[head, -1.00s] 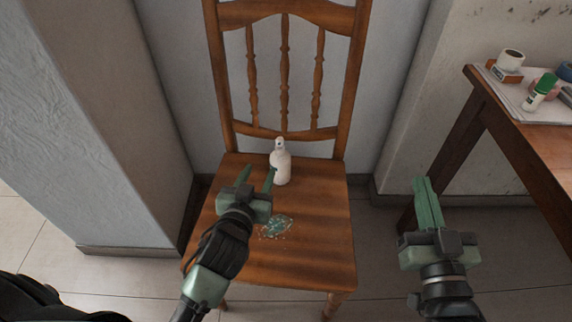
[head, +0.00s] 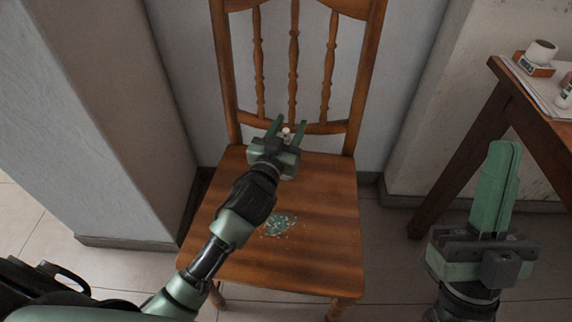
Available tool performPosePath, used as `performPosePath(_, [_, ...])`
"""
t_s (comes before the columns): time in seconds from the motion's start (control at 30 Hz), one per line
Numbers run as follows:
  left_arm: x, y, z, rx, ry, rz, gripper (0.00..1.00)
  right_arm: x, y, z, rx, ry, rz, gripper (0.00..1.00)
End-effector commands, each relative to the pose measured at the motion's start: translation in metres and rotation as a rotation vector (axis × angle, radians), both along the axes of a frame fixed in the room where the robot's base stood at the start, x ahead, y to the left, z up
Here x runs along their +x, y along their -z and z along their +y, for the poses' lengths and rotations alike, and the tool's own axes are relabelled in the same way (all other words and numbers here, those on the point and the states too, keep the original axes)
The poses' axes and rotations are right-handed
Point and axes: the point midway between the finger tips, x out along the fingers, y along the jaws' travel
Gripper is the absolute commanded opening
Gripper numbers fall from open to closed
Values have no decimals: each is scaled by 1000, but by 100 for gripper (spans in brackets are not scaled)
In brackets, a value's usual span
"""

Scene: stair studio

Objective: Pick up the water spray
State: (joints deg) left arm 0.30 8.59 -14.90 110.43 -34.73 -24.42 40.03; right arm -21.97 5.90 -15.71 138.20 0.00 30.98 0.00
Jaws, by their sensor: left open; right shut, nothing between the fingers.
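The white spray bottle (head: 287,131) stands towards the back of the wooden chair seat (head: 325,215). Only its pale top shows; my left gripper hides most of the rest. My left gripper (head: 287,125) is open, its two green fingers pointing to the chair back with the bottle top seen between them. I cannot tell whether either finger touches the bottle. My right gripper (head: 503,146) is shut and empty, to the right of the chair, in front of the table leg.
A patch of bluish-green bits (head: 279,225) lies on the seat. The chair back (head: 293,65) rises behind the bottle. A wooden table (head: 510,90) with a tape roll (head: 541,51) stands at the right. A wall corner (head: 130,120) is at the left.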

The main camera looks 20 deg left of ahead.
Motion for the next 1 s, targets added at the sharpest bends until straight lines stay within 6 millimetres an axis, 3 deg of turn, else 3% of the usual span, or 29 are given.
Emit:
performPosePath(0.3, [5,0,0,1,-1,2,43,-6,-3,-1,10,-2,-32,0])
performPosePath(0.47, [5,0,0,1,-1,2,0,-5,-3,-1,9,-2,-31,0])
performPosePath(1.0, [5,0,0,2,-1,2,0,-5,-3,-1,9,-2,-30,0])
